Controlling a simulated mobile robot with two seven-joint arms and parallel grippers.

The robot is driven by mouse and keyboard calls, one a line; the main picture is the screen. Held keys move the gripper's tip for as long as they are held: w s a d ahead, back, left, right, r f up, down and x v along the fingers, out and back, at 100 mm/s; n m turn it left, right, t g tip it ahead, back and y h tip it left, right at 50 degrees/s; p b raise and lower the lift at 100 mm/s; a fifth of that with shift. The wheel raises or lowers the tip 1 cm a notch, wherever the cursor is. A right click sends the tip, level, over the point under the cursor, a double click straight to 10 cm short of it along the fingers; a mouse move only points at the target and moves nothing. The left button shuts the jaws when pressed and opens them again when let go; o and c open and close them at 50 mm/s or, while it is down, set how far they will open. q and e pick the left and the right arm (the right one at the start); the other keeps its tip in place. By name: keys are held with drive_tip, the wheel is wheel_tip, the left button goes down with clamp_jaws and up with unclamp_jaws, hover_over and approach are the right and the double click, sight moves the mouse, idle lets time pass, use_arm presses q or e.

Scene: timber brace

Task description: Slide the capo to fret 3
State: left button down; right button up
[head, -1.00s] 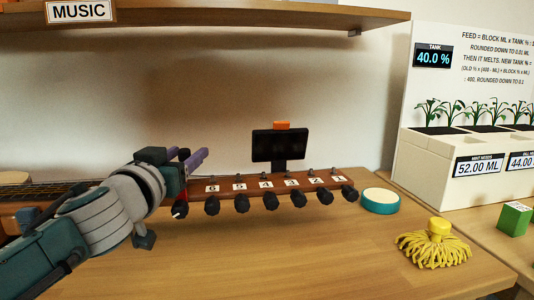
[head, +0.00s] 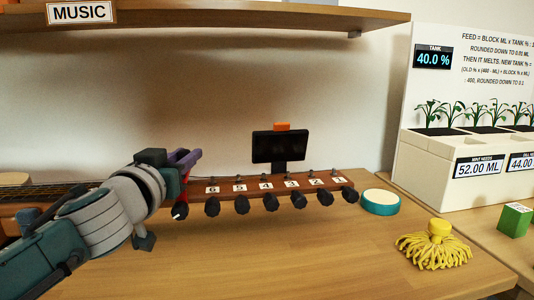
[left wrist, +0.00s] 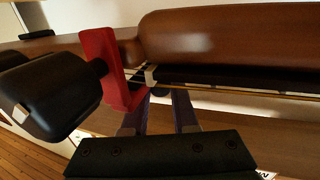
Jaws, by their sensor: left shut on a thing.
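The capo is a red clamp (head: 184,184) with a black knob (head: 180,211) at the left end of the brown headstock (head: 330,180). In the left wrist view its red bar (left wrist: 100,62) stands across the strings, with the large black knob (left wrist: 48,92) beside it. My left gripper (head: 190,158), with purple fingers, is at the capo and shut on it; the fingers (left wrist: 160,108) show in the left wrist view, their contact partly hidden. The fretboard (head: 40,190) is at the far left, mostly behind my left arm. Fret marks cannot be read. My right gripper is not in view.
Several black tuning knobs line the headstock's front, with number labels above. A dark screen (head: 279,147) stands behind it. A teal round tin (head: 380,202) and a yellow mop-like thing (head: 436,245) are to the right. The table front is clear.

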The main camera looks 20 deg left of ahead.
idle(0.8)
use_arm(q)
drive_tip(key=s+a+p, duration=0.1)
drive_tip(key=s+a, duration=0.4)
drive_tip(key=a, duration=0.3)
drive_tip(key=shift+a, duration=0.2)
drive_tip(key=shift+s, duration=0.1)
drive_tip(key=c, duration=0.7)
unclamp_jaws()
drive_tip(key=shift+s, duration=0.1)
drive_tip(key=shift+s+d, duration=0.15)
drive_tip(key=shift+s, duration=0.2)
drive_tip(key=p+v, duration=0.2)
drive_tip(key=v, duration=0.7)
